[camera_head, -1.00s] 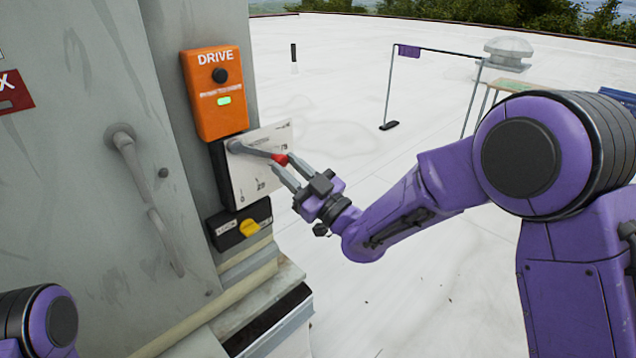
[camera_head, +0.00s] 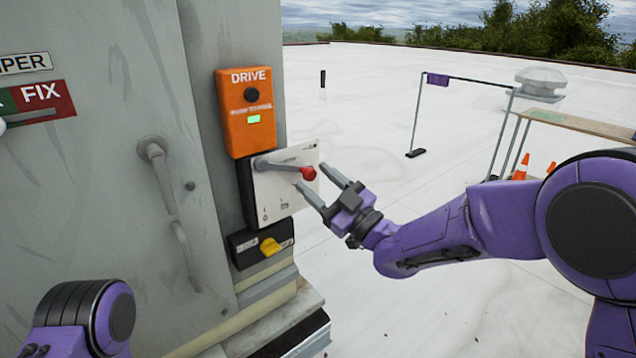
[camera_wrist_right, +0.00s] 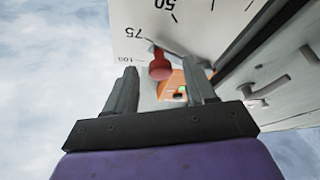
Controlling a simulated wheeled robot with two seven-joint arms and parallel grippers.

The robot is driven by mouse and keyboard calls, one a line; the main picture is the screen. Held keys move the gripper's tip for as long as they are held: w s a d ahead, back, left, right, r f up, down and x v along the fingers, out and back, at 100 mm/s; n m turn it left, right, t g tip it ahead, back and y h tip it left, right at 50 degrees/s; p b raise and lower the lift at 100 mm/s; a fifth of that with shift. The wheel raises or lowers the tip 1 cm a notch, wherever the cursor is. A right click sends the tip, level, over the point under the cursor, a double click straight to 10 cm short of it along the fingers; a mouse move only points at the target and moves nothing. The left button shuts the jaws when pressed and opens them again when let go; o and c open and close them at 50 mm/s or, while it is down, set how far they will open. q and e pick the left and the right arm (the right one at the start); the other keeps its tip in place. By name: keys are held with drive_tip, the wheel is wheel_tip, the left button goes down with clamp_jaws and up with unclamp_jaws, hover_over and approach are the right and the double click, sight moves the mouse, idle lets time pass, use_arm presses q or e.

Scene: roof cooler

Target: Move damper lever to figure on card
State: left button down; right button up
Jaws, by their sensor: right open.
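The damper lever (camera_head: 282,166) is a grey bar with a red knob (camera_head: 308,174) at its free end. It lies over a white scale plate (camera_head: 275,200) on the cabinet and tilts slightly down to the right. My right gripper (camera_head: 310,176) is open, its fingertips by the knob on either side. In the right wrist view the knob (camera_wrist_right: 160,66) sits between the fingertips, with no clear contact, near the 75 and 100 marks. The exact reading is unclear. I cannot make out a card with a figure. My left gripper is not in view.
An orange DRIVE box (camera_head: 248,110) sits above the plate, and a yellow rotary switch (camera_head: 270,246) below it. A door handle (camera_head: 172,205) and a FIX sign (camera_head: 43,102) are at left. A rail stand (camera_head: 416,110) and a table (camera_head: 580,124) stand behind on the open white roof.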

drive_tip(key=b+v, duration=0.4)
drive_tip(key=v, duration=0.6)
drive_tip(key=shift+s, duration=0.1)
